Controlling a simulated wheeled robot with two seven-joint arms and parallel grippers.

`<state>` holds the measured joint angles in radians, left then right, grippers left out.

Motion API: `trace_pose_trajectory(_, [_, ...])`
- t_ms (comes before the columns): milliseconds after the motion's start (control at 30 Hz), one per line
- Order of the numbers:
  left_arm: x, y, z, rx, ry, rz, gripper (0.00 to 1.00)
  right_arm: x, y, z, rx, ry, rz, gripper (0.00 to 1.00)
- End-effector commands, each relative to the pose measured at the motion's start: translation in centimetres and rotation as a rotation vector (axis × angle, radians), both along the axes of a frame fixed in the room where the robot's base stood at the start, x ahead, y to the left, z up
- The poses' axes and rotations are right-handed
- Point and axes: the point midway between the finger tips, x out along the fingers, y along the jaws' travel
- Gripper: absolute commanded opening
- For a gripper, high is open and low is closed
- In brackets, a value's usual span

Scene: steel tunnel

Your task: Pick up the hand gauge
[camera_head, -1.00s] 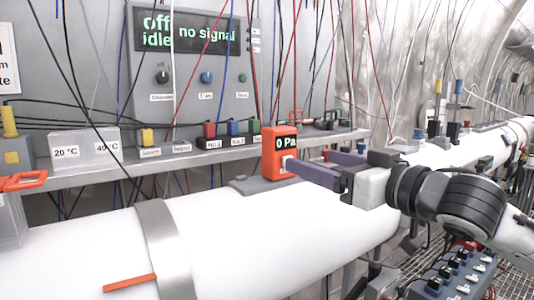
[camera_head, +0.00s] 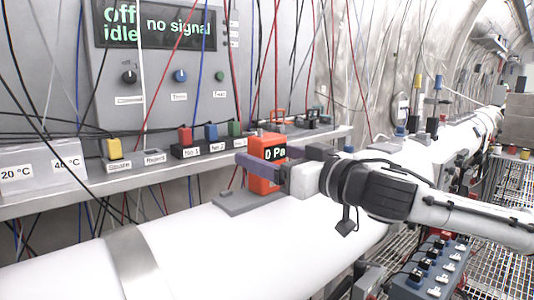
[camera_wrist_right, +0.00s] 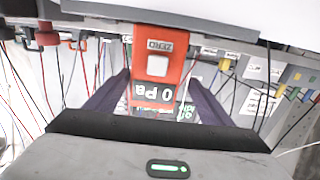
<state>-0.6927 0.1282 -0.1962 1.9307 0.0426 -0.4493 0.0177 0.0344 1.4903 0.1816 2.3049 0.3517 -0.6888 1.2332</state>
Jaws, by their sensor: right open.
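The hand gauge (camera_head: 268,150) is an orange box with a dark display reading 0 Pa. It stands upright on a grey plate (camera_head: 232,205) on top of the white pipe. My right gripper (camera_head: 259,163) is open, with its purple fingers around the gauge. The near finger crosses in front of the gauge and hides part of its middle. In the right wrist view the gauge (camera_wrist_right: 160,68) sits between the two fingers, with a visible gap on each side. My left gripper is not in view.
The thick white pipe (camera_head: 210,250) runs beneath my right arm. A grey shelf (camera_head: 60,198) with coloured plugs and temperature blocks is behind it. Many thin cables hang in front of the control panel (camera_head: 200,65). A socket box (camera_head: 430,272) stands at lower right.

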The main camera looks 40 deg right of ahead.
Motion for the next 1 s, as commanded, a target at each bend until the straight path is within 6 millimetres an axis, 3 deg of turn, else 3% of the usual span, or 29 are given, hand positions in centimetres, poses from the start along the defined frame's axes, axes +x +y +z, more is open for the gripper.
trace_pose_trajectory(467, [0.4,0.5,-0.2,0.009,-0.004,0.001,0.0,1.2,-0.6,-0.4,-0.01,0.003,-0.011,0.75])
trace_pose_trajectory(1000, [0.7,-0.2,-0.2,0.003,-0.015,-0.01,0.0,5.5,-0.4,-0.4,-0.004,0.002,0.001,0.75])
